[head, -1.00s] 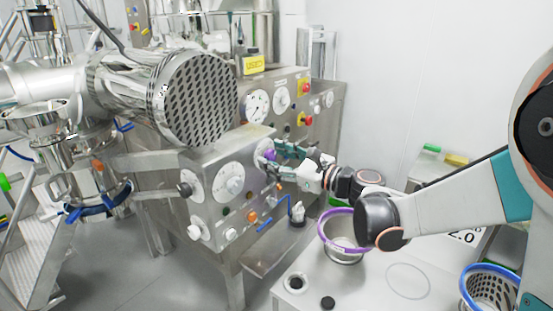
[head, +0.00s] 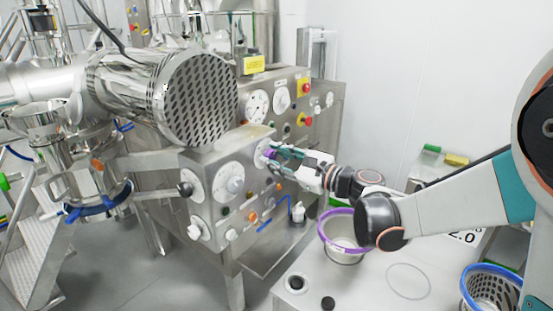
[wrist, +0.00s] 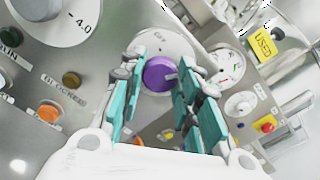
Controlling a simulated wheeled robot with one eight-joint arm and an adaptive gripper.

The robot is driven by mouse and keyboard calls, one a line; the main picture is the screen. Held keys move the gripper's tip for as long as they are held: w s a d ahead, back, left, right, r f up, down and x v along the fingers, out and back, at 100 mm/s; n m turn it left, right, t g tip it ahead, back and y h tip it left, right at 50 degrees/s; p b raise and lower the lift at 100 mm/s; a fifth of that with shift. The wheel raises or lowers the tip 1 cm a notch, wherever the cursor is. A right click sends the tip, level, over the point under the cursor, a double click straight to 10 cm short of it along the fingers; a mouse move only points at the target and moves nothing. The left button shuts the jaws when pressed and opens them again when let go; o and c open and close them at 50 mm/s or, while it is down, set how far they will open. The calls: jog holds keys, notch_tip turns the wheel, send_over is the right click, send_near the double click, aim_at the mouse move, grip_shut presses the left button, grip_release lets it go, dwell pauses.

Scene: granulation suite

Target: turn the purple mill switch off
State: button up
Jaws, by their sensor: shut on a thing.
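The purple mill switch (wrist: 159,73) is a round knob on a pale dial plate on the steel control panel. In the head view the knob (head: 267,154) shows as a small purple patch at the panel's right end. My gripper (wrist: 158,76) has its teal fingers on either side of the knob, shut on it. In the head view my gripper (head: 272,155) reaches the panel from the right and partly hides the dial.
White dial knobs (head: 235,184) and a black knob (head: 185,189) sit left of the switch. An orange button (wrist: 49,112) is on the same panel. A red button (head: 305,119) and a gauge (head: 257,106) are on the panel behind. A purple-rimmed vessel (head: 341,250) stands below my arm.

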jog(key=n, duration=1.1)
jog(key=shift+n+b, duration=0.35)
jog(key=shift+n, duration=0.05)
jog(key=shift+f+n, duration=0.1)
jog(key=shift+n, duration=1.6)
jog(key=shift+s, duration=0.1)
jog(key=o, duration=1.1)
jog(key=shift+d, duration=0.1)
jog(key=v, duration=1.1)
jog(key=shift+s+d, duration=0.3)
